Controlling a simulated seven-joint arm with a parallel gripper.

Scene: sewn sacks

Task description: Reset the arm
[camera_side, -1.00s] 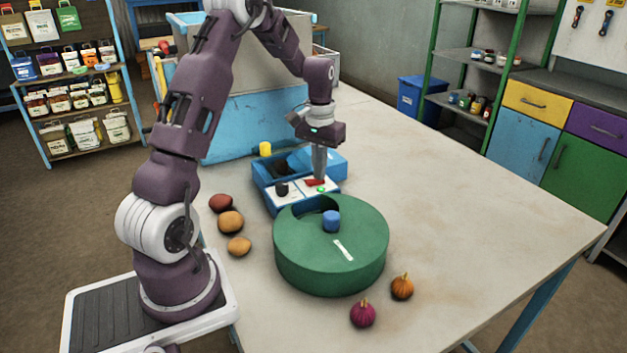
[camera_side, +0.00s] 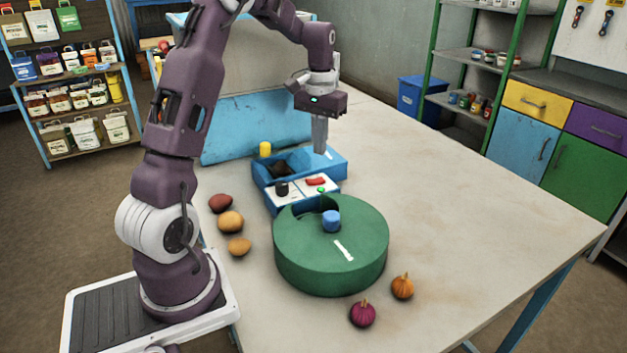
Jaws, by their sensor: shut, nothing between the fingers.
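My gripper (camera_side: 320,148) is shut and empty. It points down and hangs above the back right part of the blue box (camera_side: 330,165). My purple arm reaches over from the left side of the table. The blue box has a dark open compartment and a white front panel (camera_side: 302,190) with a black knob (camera_side: 282,188), a red piece (camera_side: 316,181) and a small green button (camera_side: 321,190). The fingertips look apart from the panel.
A round green drum (camera_side: 330,260) with a blue knob (camera_side: 331,221) stands in front of the box. Several round vegetables lie beside it, such as a purple one (camera_side: 362,313) and an orange one (camera_side: 402,287). A yellow cylinder (camera_side: 265,149) stands behind. The table's right side is clear.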

